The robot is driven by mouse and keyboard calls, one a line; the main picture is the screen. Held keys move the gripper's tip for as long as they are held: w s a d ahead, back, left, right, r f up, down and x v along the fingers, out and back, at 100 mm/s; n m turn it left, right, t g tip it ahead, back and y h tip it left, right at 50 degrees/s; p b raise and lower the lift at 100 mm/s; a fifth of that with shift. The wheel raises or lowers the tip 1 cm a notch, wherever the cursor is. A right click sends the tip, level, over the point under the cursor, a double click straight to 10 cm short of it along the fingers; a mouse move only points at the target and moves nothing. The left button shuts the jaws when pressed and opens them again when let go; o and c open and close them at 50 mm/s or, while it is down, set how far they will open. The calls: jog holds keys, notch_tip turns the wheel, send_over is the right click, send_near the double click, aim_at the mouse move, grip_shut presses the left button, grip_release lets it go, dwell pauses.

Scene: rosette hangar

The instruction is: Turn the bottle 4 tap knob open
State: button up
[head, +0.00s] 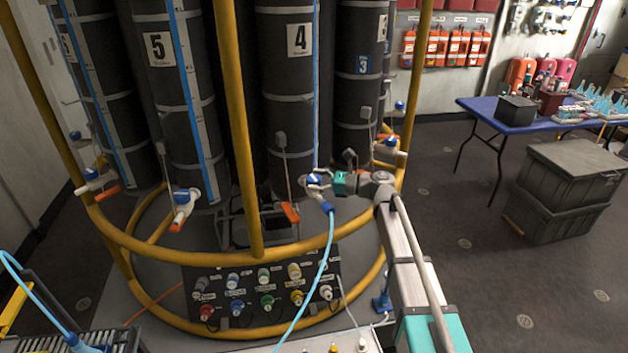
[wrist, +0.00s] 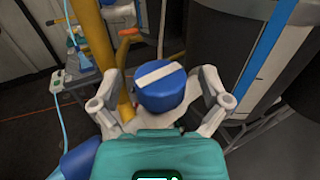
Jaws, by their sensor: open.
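Bottle 4 (head: 285,105) is a tall black cylinder with a "4" label, behind the yellow rail. Its tap shows near its foot, partly hidden by my gripper (head: 318,182), which reaches in from the right. In the wrist view the round blue tap knob (wrist: 162,88) has a white stripe across its top, tilted slightly up to the right. My gripper (wrist: 160,78) is open, with one finger on each side of the knob. Whether the fingers touch it cannot be told. The tap's white body below is mostly hidden.
A yellow tubular frame (head: 240,120) stands around the bottles. A light blue hose (head: 325,255) hangs below the tap, over a panel of coloured knobs (head: 262,290). Bottle 5 (head: 165,100) stands to the left. A blue table (head: 490,108) and dark crates (head: 565,190) are at right.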

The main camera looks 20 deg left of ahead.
jog(key=shift+d, duration=0.15)
jog(key=w+d, duration=0.1)
jog(key=d, duration=1)
jog(key=shift+w+d, duration=0.3)
jog(key=shift+w, duration=0.1)
jog(key=shift+s, duration=0.1)
jog(key=s+d+f+n+t+h+p, duration=0.1)
jog(key=s+d+f+n+h, duration=0.35)
jog(key=d+f, duration=0.2)
jog(key=s+d+f+n+t+h+p, duration=0.1)
jog(key=s+d+f+n+h+p, duration=0.1)
jog(key=s+d+f+n+h, duration=0.45)
jog(key=s+d+n+h+p, duration=0.1)
jog(key=s+d+n+h, duration=0.1)
jog(key=d, duration=0.7)
jog(key=s+d+n+h, duration=0.3)
jog(key=s+d+h, duration=0.1)
jog(key=d, duration=0.6)
jog(key=shift+s+f+t+h+p, duration=0.35)
jog(key=shift+s+f+h, duration=0.1)
jog(key=shift+s, duration=0.4)
